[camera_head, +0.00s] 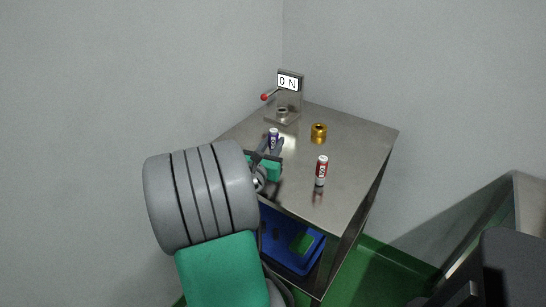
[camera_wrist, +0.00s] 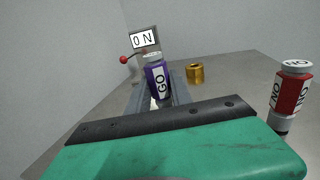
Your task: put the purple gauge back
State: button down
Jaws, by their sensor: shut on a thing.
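The purple gauge (camera_wrist: 158,80), labelled GO, is upright between the fingers of my gripper (camera_wrist: 160,98) in the wrist view. In the head view the purple gauge (camera_head: 273,136) shows above the table's left part, with my gripper (camera_head: 272,146) shut on it. Whether its lower end touches the table is hidden by the gripper. A red gauge (camera_head: 321,170) with NO labels stands upright on the table to the right, and it also shows in the wrist view (camera_wrist: 291,92).
A brass ring (camera_head: 319,133) sits on the metal table (camera_head: 355,150). Behind is a fixture (camera_head: 283,116) with an ON sign (camera_head: 289,82) and a red-knobbed lever (camera_head: 265,97). A blue bin (camera_head: 292,242) is on the shelf below. The table's right side is clear.

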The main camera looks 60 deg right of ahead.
notch_tip(320, 180, down, 3)
jog(key=shift+d+f+b, duration=0.1)
jog(key=shift+f+b, duration=0.05)
jog(key=shift+b, duration=0.5)
jog(key=shift+f, duration=0.2)
jog(key=c, duration=1.1)
grip_release()
jog(key=shift+c, duration=0.2)
jog(key=shift+r, duration=0.1)
